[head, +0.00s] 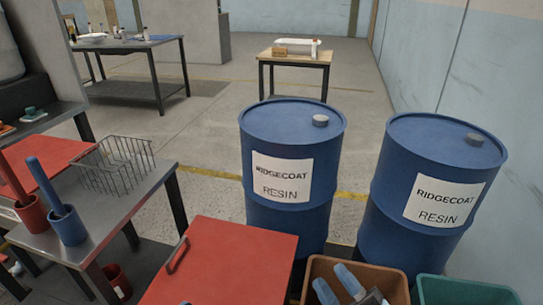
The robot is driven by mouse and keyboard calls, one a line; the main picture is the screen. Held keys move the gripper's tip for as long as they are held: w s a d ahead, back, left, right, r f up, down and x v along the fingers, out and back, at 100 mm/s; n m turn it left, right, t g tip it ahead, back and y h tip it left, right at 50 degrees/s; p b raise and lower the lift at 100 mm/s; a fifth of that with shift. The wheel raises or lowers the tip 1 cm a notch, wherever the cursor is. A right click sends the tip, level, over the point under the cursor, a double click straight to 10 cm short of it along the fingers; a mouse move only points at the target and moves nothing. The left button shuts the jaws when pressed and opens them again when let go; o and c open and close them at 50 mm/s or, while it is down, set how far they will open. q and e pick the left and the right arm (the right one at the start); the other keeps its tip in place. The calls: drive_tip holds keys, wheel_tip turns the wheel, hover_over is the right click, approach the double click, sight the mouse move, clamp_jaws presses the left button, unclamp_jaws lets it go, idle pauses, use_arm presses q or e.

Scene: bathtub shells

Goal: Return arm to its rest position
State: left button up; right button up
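My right gripper (329,275) shows at the bottom edge, right of the middle. Two pale blue fingers point up and to the left, with a gap between them and nothing seen in it. It is in front of the brown bin (318,262), overlapping its opening in the picture; I cannot tell how far above or inside it is. The rest of my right arm is mostly cut off by the bottom edge.
Two blue resin drums (262,215) (397,232) stand close ahead. A red-topped cabinet (238,262) and a green bin (470,290) flank the brown bin. A metal table (110,215) with a wire basket (112,165) is left. Open floor lies beyond the drums.

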drive_tip(key=s+d+f+m+g+h, duration=0.25)
drive_tip(key=f+m+h, duration=0.4)
drive_tip(key=m, duration=0.55)
use_arm(q)
drive_tip(key=s+a+r+g+y+p, duration=0.3)
drive_tip(key=a+r+p, duration=0.3)
drive_tip(key=p, duration=2.8)
wheel_tip(320, 180, up, 4)
drive_tip(key=shift+s+a+f+g+y, duration=0.15)
drive_tip(key=shift+s+g+y, duration=0.35)
drive_tip(key=shift+g, duration=0.4)
use_arm(e)
drive_tip(key=s+d+r+m+g+h, duration=0.1)
drive_tip(key=s+d+r+g+h, duration=0.2)
drive_tip(key=d+r, duration=0.4)
drive_tip(key=shift+s+r+g, duration=0.6)
drive_tip(key=shift+r+g, duration=0.25)
drive_tip(key=shift+g, duration=0.2)
use_arm(q)
drive_tip(key=shift+s, duration=0.2)
use_arm(e)
drive_tip(key=shift+s, duration=0.1)
